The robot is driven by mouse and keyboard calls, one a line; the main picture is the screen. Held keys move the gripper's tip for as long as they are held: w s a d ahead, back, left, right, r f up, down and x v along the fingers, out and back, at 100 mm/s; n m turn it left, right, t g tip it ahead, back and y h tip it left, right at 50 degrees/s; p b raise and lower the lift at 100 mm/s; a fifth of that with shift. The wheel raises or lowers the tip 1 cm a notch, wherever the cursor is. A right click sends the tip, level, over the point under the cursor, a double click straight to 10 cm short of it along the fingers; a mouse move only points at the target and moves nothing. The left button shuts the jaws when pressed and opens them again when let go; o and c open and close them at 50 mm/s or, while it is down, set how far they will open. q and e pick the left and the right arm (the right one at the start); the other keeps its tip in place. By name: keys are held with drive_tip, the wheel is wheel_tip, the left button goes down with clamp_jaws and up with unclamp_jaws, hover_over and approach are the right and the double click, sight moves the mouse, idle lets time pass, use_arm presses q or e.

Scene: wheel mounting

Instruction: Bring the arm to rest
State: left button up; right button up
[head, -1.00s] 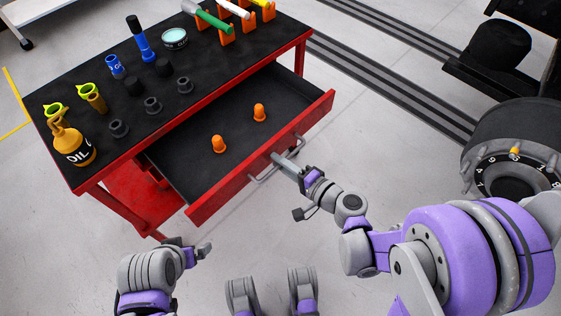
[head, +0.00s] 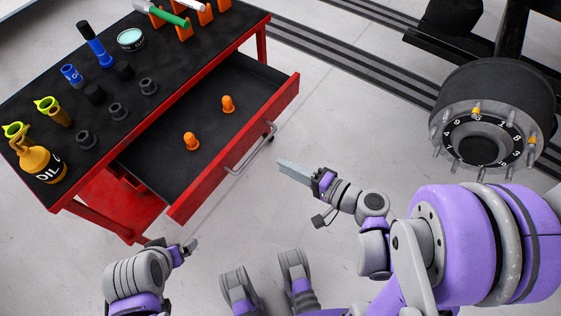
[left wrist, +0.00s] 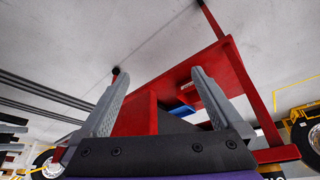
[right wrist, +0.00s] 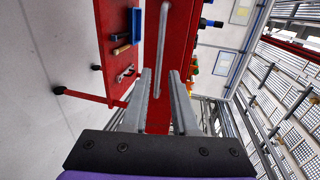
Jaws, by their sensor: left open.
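My right gripper (head: 282,165) is apart from the drawer handle (head: 250,148), to its right in the head view. In the right wrist view the two right fingers (right wrist: 163,90) have a gap between them with nothing held, and the handle (right wrist: 164,45) lies beyond their tips. My left gripper (head: 192,245) is low, in front of the cart's lower left part. In the left wrist view its fingers (left wrist: 158,90) are wide apart and empty. The red drawer (head: 185,208) stands pulled out, with two orange caps (head: 191,141) (head: 228,104) inside.
The red cart's black top (head: 60,100) carries an oil bottle (head: 42,162), a blue can (head: 72,75), several dark sockets (head: 118,112) and orange holders (head: 184,30). A wheel hub (head: 482,140) with studs stands at the right. Clear floor (head: 335,110) lies between cart and hub.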

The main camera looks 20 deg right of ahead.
idle(0.5)
drive_tip(key=s+a+f+n+g+h, duration=0.2)
drive_tip(key=s+f+n+g+h, duration=0.25)
drive_tip(key=n+g, duration=0.2)
drive_tip(key=s+d+r+n+g+h, duration=0.2)
drive_tip(key=s+d+n+h, duration=0.2)
drive_tip(key=s+d+h, duration=0.15)
use_arm(q)
wheel_tip(320, 180, up, 21)
drive_tip(key=w+p, duration=0.1)
drive_tip(key=p, duration=1.7)
drive_tip(key=shift+w+t, duration=0.4)
use_arm(e)
wheel_tip(320, 180, up, 21)
drive_tip(key=w+t, duration=0.1)
drive_tip(key=w, duration=0.1)
drive_tip(key=shift+d+y, duration=0.15)
drive_tip(key=shift+y, duration=0.25)
